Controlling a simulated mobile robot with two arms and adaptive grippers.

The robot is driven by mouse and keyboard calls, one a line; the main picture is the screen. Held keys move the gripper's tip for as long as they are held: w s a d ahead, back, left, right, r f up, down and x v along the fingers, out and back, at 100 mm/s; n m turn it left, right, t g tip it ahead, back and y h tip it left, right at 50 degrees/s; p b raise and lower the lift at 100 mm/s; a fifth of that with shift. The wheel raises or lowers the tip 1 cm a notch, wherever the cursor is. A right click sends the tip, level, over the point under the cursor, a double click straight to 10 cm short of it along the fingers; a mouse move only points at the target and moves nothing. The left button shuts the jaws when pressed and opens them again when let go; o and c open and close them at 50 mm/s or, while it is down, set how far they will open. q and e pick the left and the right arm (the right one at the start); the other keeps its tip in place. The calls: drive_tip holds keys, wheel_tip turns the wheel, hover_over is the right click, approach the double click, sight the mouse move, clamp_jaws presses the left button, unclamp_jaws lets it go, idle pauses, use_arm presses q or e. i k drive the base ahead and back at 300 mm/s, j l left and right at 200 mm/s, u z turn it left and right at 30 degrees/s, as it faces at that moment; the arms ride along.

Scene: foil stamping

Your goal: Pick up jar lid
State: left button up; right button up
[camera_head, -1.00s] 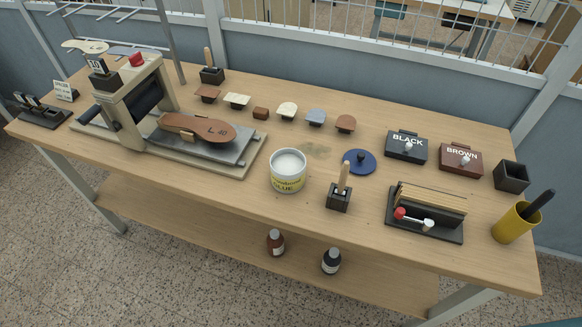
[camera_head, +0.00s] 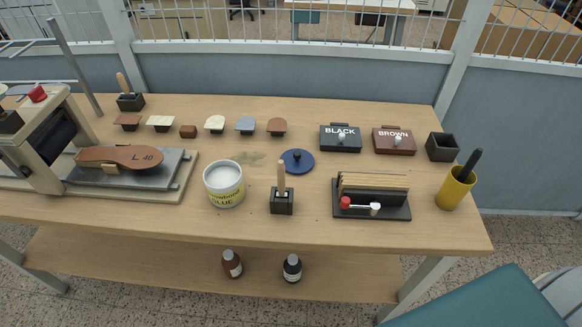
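The jar lid (camera_head: 304,163) is a round dark blue disc with a small dark knob on top. It lies flat on the wooden bench, right of the middle. The glue jar (camera_head: 224,185), white with a yellow label, stands open to its left, with pale contents showing. The lid is apart from the jar. Neither of my grippers is in view.
A brush in a black holder (camera_head: 282,201) stands in front of the lid. A black rack (camera_head: 371,208) is at front right; BLACK (camera_head: 340,146) and BROWN (camera_head: 394,148) boxes are behind. The stamping press (camera_head: 38,143) is left. A teal surface (camera_head: 478,301) is lower right.

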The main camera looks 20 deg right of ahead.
sight(297, 161)
drive_tip(key=k+l+u, duration=0.1)
drive_tip(key=l+u, duration=0.2)
drive_tip(key=k+l+u, duration=0.3)
drive_tip(key=l, duration=0.15)
drive_tip(key=k+l+u, duration=0.1)
drive_tip(key=l+u, duration=0.2)
drive_tip(key=l, duration=0.05)
